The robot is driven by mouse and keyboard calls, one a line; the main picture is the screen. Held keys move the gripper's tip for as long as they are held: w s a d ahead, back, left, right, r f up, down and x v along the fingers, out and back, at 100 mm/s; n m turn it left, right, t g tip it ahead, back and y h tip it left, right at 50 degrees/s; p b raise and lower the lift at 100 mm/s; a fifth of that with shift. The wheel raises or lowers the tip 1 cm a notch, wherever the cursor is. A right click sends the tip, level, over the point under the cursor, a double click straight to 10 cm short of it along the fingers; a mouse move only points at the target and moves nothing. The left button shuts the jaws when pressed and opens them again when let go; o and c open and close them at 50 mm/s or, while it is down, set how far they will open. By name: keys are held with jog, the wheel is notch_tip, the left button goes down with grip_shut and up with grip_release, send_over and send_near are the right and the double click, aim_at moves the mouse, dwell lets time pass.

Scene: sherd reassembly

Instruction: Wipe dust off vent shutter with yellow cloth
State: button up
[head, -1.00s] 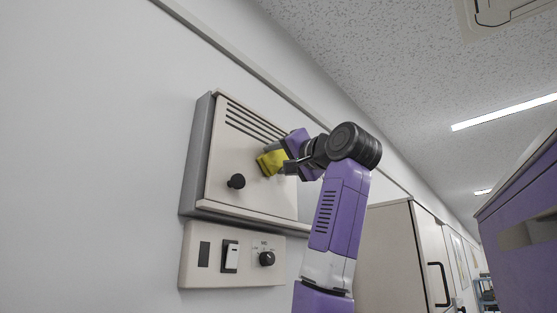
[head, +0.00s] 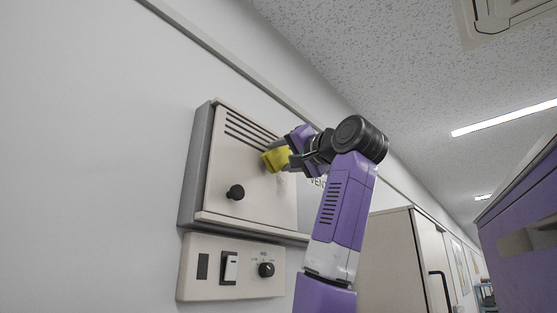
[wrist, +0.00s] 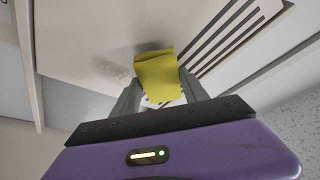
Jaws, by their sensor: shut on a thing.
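The vent shutter (head: 225,168) is a cream panel on the wall with dark slots along its top and a black knob (head: 236,192) at its lower left. A faint grey dust patch (head: 282,184) shows on its right part, and a grey smudge also shows left of the cloth in the wrist view (wrist: 112,68). My gripper (head: 287,156) is shut on the yellow cloth (head: 273,160), at the upper right of the shutter. The cloth also shows between the fingers in the wrist view (wrist: 157,75). I cannot tell whether it touches the panel.
A control panel (head: 213,289) with a rocker switch (head: 231,268) and a dial (head: 266,270) is just below the shutter. A pale cabinet (head: 394,250) stands to the right behind my arm. The wall left of the shutter is clear.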

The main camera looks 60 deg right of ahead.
jog(key=shift+s+a+b, duration=0.25)
jog(key=shift+s, duration=0.85)
jog(key=shift+s+a+b, duration=0.2)
jog(key=shift+s+b, duration=0.05)
jog(key=shift+s, duration=0.8)
jog(key=s, duration=0.3)
jog(key=shift+a+b, duration=0.35)
jog(key=shift+b, duration=0.05)
jog(key=s+d+f+m+g+h+p, duration=0.1)
jog(key=d+f, duration=0.7)
jog(key=f, duration=0.1)
jog(key=w+n+t+y+p, duration=0.1)
jog(key=w, duration=0.5)
jog(key=shift+w+a, duration=0.25)
jog(key=shift+a, duration=0.1)
